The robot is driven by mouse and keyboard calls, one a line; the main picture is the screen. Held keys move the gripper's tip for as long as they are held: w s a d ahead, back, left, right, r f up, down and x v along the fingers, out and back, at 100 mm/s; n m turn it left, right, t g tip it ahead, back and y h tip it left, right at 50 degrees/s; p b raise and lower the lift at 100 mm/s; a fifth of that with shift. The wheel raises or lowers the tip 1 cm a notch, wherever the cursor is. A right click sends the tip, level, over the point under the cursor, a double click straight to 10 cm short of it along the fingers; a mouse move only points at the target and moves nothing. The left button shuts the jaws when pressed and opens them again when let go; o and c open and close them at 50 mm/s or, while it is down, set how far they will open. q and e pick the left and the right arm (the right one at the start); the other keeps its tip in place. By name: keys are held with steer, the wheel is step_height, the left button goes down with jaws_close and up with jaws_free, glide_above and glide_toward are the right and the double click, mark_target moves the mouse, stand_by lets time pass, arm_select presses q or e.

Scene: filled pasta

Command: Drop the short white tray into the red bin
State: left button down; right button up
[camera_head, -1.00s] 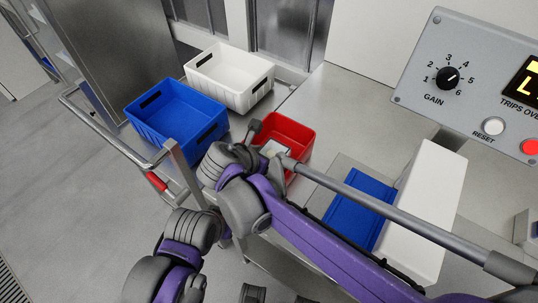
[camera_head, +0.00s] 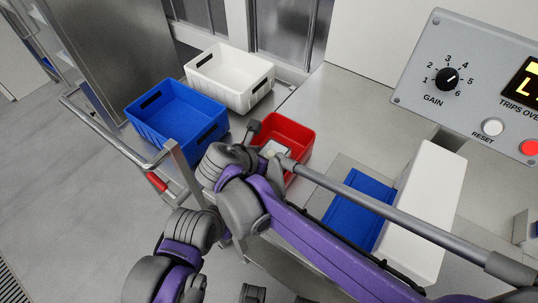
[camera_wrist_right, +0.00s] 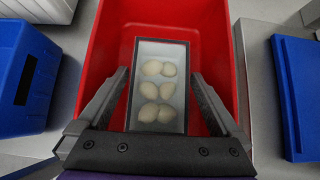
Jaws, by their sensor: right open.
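The short white tray (camera_wrist_right: 160,88) holds several pale filled pasta pieces. It lies inside the red bin (camera_wrist_right: 103,42), which also shows in the head view (camera_head: 290,130); there the tray (camera_head: 274,148) is mostly hidden by my right arm and gripper. My right gripper (camera_wrist_right: 160,76) is open, with one finger on each side of the tray and gaps visible between. It reaches into the bin from above; it also shows in the head view (camera_head: 270,146). Whether the tray rests flat on the bin floor is hard to tell. My left gripper is not seen.
A blue bin (camera_head: 178,115) and a white bin (camera_head: 230,78) stand left of the red bin. A blue mat-like piece (camera_head: 356,208) and a white box (camera_head: 428,210) are on the counter at right. A control panel (camera_head: 470,75) is at upper right.

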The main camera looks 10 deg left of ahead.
steer(key=shift+p+v, duration=1.55)
steer(key=shift+v, duration=1.75)
